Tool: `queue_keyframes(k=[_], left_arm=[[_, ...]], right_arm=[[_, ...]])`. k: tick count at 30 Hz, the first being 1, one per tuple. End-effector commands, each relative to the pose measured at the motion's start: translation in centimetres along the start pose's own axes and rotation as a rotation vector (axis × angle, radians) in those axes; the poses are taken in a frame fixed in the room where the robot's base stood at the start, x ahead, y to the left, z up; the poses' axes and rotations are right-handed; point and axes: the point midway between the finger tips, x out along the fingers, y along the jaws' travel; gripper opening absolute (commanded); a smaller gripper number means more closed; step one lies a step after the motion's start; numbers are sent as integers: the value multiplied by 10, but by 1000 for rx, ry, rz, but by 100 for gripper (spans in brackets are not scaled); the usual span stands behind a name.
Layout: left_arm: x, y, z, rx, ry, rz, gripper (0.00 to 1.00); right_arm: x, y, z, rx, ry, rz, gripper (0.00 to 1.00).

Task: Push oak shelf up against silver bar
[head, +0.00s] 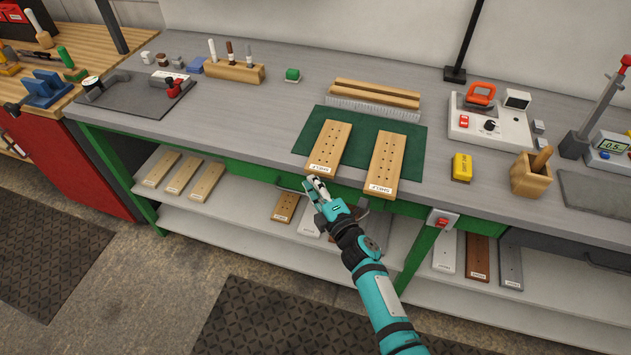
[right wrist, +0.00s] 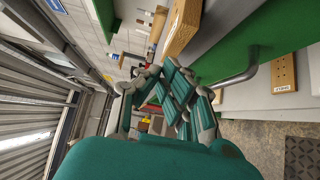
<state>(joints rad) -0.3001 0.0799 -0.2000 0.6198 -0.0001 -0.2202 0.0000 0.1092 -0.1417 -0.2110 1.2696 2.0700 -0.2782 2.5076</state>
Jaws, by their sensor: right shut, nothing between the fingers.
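Two light wooden boards with rows of holes and "SHELF" labels lie side by side on a green mat (head: 357,143): a left board (head: 330,145) and a right board (head: 386,160). I cannot tell which is the oak shelf. My right gripper (head: 316,186) is shut and empty, just in front of the left board's labelled end. A wooden board end (right wrist: 181,27) shows above it in the right wrist view. My left gripper is out of view.
A yellow block (head: 461,167) and a wooden pen holder (head: 531,174) stand right of the mat. A drawer handle (right wrist: 236,80) sits below the bench edge. More boards (head: 183,173) lie on the lower shelf.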

Motion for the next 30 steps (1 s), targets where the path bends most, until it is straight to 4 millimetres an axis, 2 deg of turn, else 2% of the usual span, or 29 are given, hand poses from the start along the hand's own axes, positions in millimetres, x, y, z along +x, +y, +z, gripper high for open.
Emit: queue_keyframes(k=[14,22,30], left_arm=[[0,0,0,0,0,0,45],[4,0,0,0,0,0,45],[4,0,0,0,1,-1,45]], right_arm=[[5,0,6,0,0,0,0],[26,-1,27,-1,-1,-1,0],[26,-1,27,0,-1,-1,0]])
